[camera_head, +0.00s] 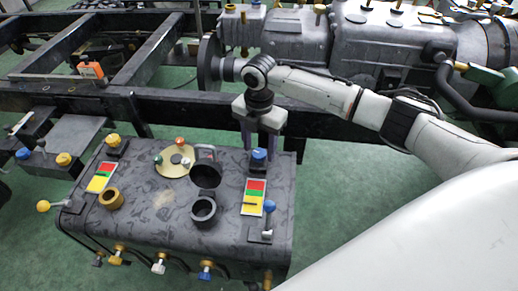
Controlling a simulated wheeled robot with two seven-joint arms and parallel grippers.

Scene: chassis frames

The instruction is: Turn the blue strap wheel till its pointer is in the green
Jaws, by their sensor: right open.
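A blue wheel (259,155) stands on a dark post near the right back corner of the dark box-shaped unit. In front of it is an upright gauge strip (253,196) with red, green and yellow bands. A thin dark mark, seemingly the pointer, lies across the yellow band, outside the green. My right gripper (260,147) points down right at the blue wheel. Its two fingers are apart, one to each side of the wheel's top; I cannot tell whether they touch it. My left gripper is not in view.
The unit's scuffed top (160,205) also carries a yellow wheel (113,141) with a second gauge strip (101,177), black cups (204,209), a brass ring (111,198) and a blue-tipped lever (268,233). A dark chassis rail (190,108) runs behind. Green floor is clear at right.

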